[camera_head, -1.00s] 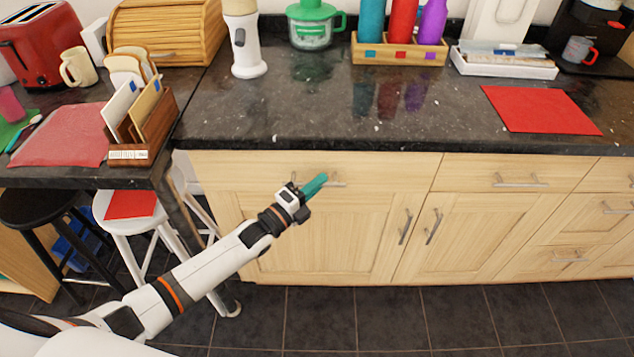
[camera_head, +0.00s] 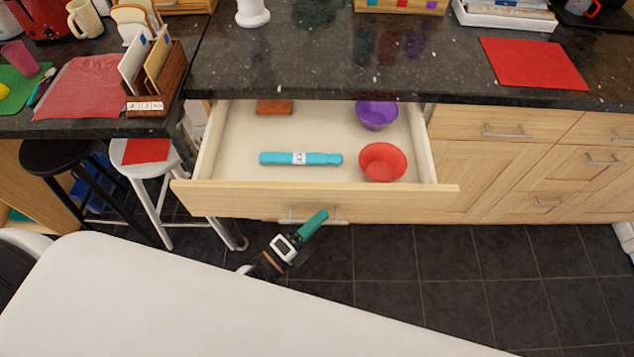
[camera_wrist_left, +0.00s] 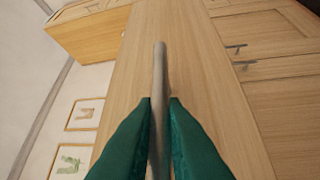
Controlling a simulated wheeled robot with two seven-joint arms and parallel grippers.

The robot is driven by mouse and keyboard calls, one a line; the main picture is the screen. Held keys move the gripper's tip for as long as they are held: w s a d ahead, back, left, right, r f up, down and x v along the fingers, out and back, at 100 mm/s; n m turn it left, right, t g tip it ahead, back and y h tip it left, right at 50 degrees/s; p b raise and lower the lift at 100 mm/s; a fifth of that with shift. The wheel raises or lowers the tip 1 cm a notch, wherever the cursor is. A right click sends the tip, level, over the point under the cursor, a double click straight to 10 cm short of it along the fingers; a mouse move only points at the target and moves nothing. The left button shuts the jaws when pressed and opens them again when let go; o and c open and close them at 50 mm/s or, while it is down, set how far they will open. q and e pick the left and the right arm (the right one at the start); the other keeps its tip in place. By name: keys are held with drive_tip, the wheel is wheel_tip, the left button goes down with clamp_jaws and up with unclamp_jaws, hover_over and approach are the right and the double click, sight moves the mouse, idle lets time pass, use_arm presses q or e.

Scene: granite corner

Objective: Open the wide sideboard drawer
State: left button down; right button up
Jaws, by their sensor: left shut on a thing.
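The wide sideboard drawer (camera_head: 240,200) is pulled well out, and its pale inside shows in the head view. Its bar handle (camera_head: 325,221) runs along the lower front. My left gripper (camera_head: 315,223) is at the handle, in front of the drawer. In the left wrist view its green fingers (camera_wrist_left: 160,130) are shut on the grey handle bar (camera_wrist_left: 160,70), which runs between them. Inside the drawer lie a blue rolled or folded thing (camera_head: 270,158), a red bowl (camera_head: 383,162), a purple bowl (camera_head: 377,115) and a brown block (camera_head: 275,107). My right gripper is not in view.
The dark granite counter (camera_head: 300,75) overhangs the drawer's back and bears a red mat (camera_head: 530,62). Stools, one white (camera_head: 150,165) and one black (camera_head: 60,158), stand to the left. Dark floor tiles (camera_head: 430,260) are clear in front.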

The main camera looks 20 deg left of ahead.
use_arm(q)
drive_tip(key=s+d+p, duration=0.1)
drive_tip(key=s+d, duration=0.2)
drive_tip(key=s, duration=0.9)
drive_tip(key=shift+s+d, duration=0.3)
drive_tip(key=shift+s, duration=0.05)
drive_tip(key=c, duration=1.5)
unclamp_jaws()
drive_tip(key=b+v, duration=0.2)
drive_tip(key=v, duration=1)
drive_tip(key=shift+b, duration=0.35)
